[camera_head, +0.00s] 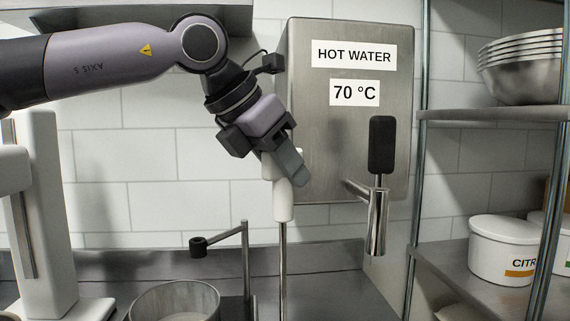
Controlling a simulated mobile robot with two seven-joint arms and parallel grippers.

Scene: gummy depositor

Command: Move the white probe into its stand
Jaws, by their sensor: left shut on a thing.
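My left gripper (284,170) is shut on the white probe (284,203) in front of the hot water unit. The probe hangs upright, its white handle in the jaws and its thin metal stem pointing down. The stem's lower end is not in view. A thin metal post with a side arm and a black holder (197,245), which looks like the stand, is left of the probe. The probe is apart from the holder. My right gripper is not in view.
A metal pot (176,302) stands below the holder. The hot water unit (350,65) has a spout (377,222) and black lever right of the probe. A rack (490,114) with steel bowls (522,72) and white tubs (500,248) is at right. A white machine (45,215) stands at left.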

